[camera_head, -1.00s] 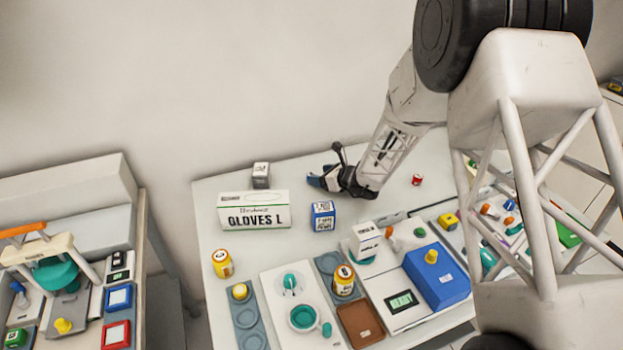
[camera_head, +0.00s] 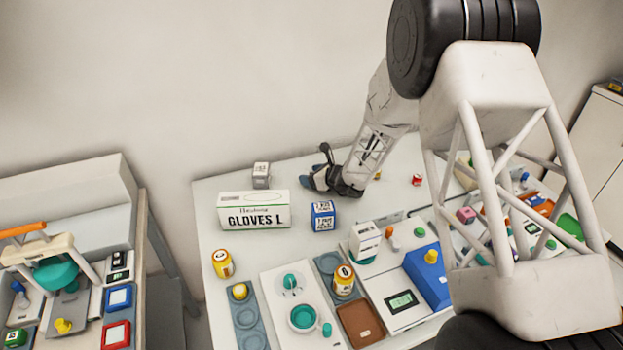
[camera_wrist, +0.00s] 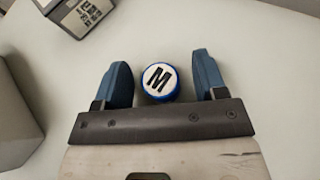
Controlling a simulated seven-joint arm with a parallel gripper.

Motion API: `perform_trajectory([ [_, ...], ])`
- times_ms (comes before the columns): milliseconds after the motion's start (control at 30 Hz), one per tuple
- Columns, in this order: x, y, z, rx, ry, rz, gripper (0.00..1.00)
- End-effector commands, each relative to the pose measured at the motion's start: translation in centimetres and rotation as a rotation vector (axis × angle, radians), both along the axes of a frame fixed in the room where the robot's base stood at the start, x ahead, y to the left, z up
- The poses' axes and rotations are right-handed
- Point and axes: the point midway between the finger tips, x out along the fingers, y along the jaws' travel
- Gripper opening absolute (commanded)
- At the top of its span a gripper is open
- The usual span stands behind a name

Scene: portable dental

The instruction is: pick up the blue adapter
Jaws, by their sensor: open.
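A small round piece with a blue side and a white top marked M, which looks like the blue adapter (camera_wrist: 159,81), is in the middle of the wrist view. My gripper (camera_wrist: 161,65) is open, with one blue finger on each side of it. Gaps show between the piece and both fingers. In the head view my gripper (camera_head: 312,182) is low over the back of the white table, right of the gloves box. The adapter cannot be made out there; my gripper likely hides it.
The gloves box (camera_head: 254,211) and a small grey box (camera_head: 261,175) stand left of my gripper. A blue-and-white labelled box (camera_head: 323,216) stands in front. Yellow jars, trays and devices fill the table's front. The grey box (camera_wrist: 82,15) shows top left in the wrist view.

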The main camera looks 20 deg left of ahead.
Motion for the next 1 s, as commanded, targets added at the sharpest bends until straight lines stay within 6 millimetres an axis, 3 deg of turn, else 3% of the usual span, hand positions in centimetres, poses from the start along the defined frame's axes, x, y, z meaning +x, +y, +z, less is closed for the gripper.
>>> perform_trajectory([
  [533, 0.04, 0.03, 0.05, 0.001, -0.001, 0.000, 0.65],
  [900, 0.05, 0.03, 0.06, 0.001, -0.001, 0.000, 0.11],
  [1000, 0.05, 0.04, 0.07, 0.001, -0.001, 0.000, 0.11],
])
